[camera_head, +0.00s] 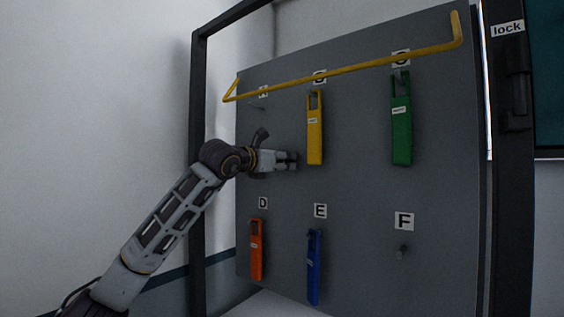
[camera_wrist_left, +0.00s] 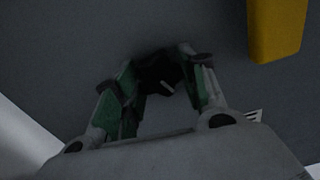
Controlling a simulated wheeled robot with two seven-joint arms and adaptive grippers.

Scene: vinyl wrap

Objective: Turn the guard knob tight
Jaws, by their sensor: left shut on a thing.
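My left gripper (camera_head: 289,160) is at the grey board, below hook A and left of the yellow tool. In the left wrist view, its fingers (camera_wrist_left: 165,85) are closed around a dark round knob (camera_wrist_left: 157,70) with a small pale mark. The fingers cover most of the knob, so how far it is turned cannot be told. The yellow guard bar (camera_head: 372,64) runs across the upper part of the board. My right gripper is not in view.
The grey board (camera_head: 360,190) holds a yellow tool (camera_head: 315,130), a green tool (camera_head: 402,120), an orange tool (camera_head: 256,250) and a blue tool (camera_head: 313,268) on hooks. Hook F (camera_head: 402,251) is empty. A dark frame post (camera_head: 198,150) stands left of the board.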

